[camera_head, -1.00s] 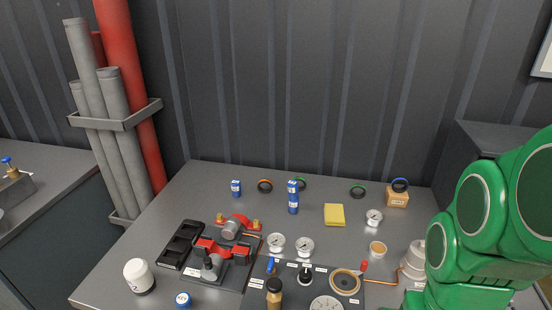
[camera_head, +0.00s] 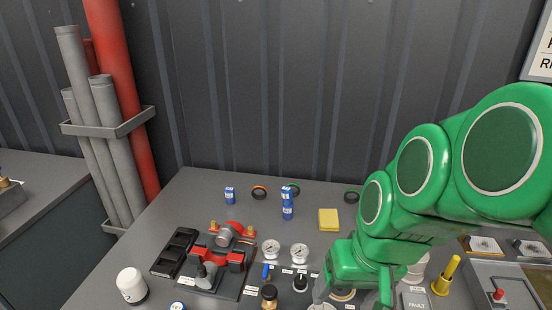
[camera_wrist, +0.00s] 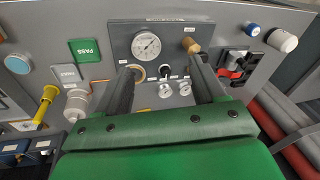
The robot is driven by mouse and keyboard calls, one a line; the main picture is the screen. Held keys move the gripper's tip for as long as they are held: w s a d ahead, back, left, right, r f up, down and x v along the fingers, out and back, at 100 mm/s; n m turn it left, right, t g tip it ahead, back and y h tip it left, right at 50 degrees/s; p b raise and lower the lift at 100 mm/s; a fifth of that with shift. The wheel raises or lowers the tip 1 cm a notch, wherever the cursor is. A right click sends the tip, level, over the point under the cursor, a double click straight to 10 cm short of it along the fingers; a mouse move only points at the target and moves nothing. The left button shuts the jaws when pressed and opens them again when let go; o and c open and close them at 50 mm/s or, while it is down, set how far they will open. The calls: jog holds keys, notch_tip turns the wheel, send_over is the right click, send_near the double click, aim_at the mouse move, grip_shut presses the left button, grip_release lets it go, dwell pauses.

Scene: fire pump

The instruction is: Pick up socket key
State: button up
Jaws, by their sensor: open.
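I cannot tell for sure which thing is the socket key. A yellow upright tool or handle (camera_head: 446,276) stands at the right of the bench. It also shows at the left of the wrist view (camera_wrist: 46,98). My gripper (camera_head: 354,299) is open, with its two dark fingers apart and nothing visible between them. In the wrist view my gripper (camera_wrist: 163,66) is over the panel with the gauge (camera_wrist: 146,45), and the yellow tool lies left of its fingers. My arm hides part of the bench in the head view.
A red and grey clamp-like fixture (camera_head: 226,259), a black tray (camera_head: 175,250) and a white bottle (camera_head: 131,285) are at the left. A blue can (camera_head: 287,206) and yellow pad (camera_head: 328,219) stand towards the back.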

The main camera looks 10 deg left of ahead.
jog(key=w+a+r+t+y, duration=0.2)
jog(key=a+r+t+y, duration=0.1)
jog(key=a, duration=0.9)
jog(key=w+a+r+t+y, duration=0.2)
jog(key=w+a+r, duration=0.1)
jog(key=a, duration=1)
jog(key=w+a+r+t+y, duration=0.2)
jog(key=a+t+y, duration=0.1)
jog(key=a, duration=0.9)
jog(key=s+d+f+t+h, duration=0.2)
jog(key=s+f+t+h, duration=0.3)
jog(key=s+f+h, duration=0.4)
jog(key=y, duration=0.1)
send_near(180, 305)
jog(key=shift+m, duration=0.3)
jog(key=w+a+f, duration=0.2)
jog(key=w, duration=0.1)
jog(key=shift+x, duration=1.35)
jog(key=shift+w+d+f, duration=0.1)
jog(key=shift+w+f, duration=0.3)
jog(key=shift+w, duration=0.3)
jog(key=shift+w+d+f, duration=0.1)
jog(key=shift+w+f, duration=0.3)
jog(key=shift+w, duration=0.35)
jog(key=shift+x, duration=0.95)
